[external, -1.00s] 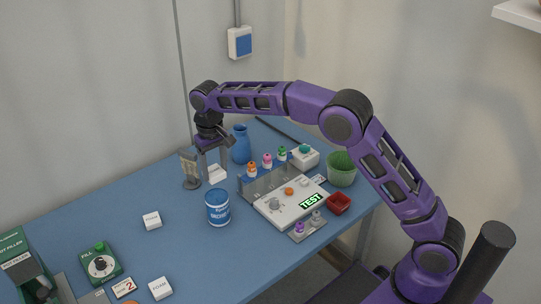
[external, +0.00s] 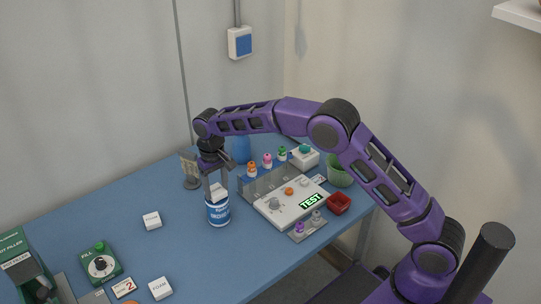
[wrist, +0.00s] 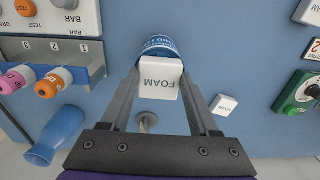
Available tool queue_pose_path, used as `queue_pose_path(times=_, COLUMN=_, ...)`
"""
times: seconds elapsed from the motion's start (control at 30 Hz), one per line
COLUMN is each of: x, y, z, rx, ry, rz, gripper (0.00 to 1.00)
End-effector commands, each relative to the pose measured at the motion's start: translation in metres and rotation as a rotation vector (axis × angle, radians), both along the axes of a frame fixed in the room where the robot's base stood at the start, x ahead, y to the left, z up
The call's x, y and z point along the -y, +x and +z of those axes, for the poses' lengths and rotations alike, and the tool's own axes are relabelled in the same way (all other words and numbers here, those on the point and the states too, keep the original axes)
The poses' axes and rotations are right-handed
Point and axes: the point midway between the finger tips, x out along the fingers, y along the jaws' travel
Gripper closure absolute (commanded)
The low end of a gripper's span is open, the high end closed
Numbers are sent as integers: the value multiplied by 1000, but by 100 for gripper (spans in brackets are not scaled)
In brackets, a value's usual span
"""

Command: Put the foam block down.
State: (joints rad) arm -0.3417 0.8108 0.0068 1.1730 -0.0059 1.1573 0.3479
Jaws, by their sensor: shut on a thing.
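A white foam block (wrist: 160,78) marked FOAM is held between the two fingers of my gripper (wrist: 158,92). In the external view the block (external: 217,192) shows at the fingertips of my gripper (external: 216,186), in front of or above the top of a blue and white can (external: 218,214). In the wrist view the can (wrist: 160,44) is partly hidden behind the block. I cannot tell whether block and can touch. Two other white foam blocks lie on the blue table, one left of the can (external: 152,220) and one near the front (external: 160,288).
A white panel marked TEST (external: 285,204) and a rack with small capped bottles (external: 267,161) stand right of the can. A blue vase (external: 242,150), a red tray (external: 339,203) and a green basket (external: 340,172) are nearby.

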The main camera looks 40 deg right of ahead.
Motion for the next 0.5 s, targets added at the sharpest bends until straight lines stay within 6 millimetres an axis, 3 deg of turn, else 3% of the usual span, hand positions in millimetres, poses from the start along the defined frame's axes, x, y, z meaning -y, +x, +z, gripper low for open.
queue_pose_path(times=0.27, x=0, y=0, z=-3, rx=-1, ry=0, rz=0, gripper=89)
queue_pose_path(times=0.3, x=0, y=0, z=-3, rx=0, ry=0, rz=0, gripper=35)
queue_pose_path(times=0.43, x=0, y=0, z=-3, rx=0, ry=0, rz=0, gripper=11)
queue_pose_path(times=0.5, x=0, y=0, z=-2, rx=0, ry=0, rz=0, gripper=8)
